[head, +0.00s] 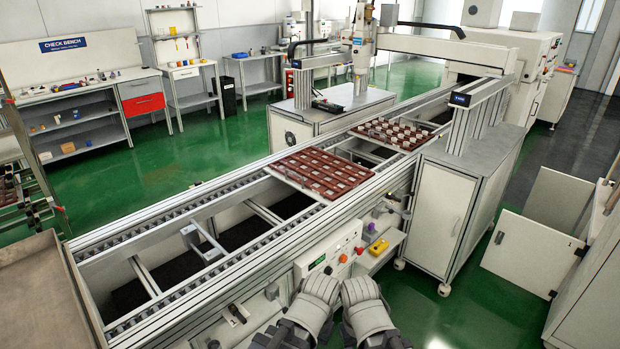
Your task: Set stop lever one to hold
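My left gripper (322,284) and my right gripper (359,288) are side by side at the bottom centre, in front of the conveyor (215,225). I see them from behind, and whether their fingers are open or shut does not show. A white control panel (329,258) with green, dark, orange and red parts is on the conveyor's near side, just beyond the grippers. Small dark fittings (239,313) are on the conveyor's near side, left of my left gripper. I cannot tell which part is stop lever one, or its setting.
A small shelf right of the panel holds a yellow object (379,247) and a purple one (371,227). Red-brown trays (318,172) sit on the conveyor. A white cabinet (440,215) stands close on the right. Green floor (430,310) is clear at the lower right.

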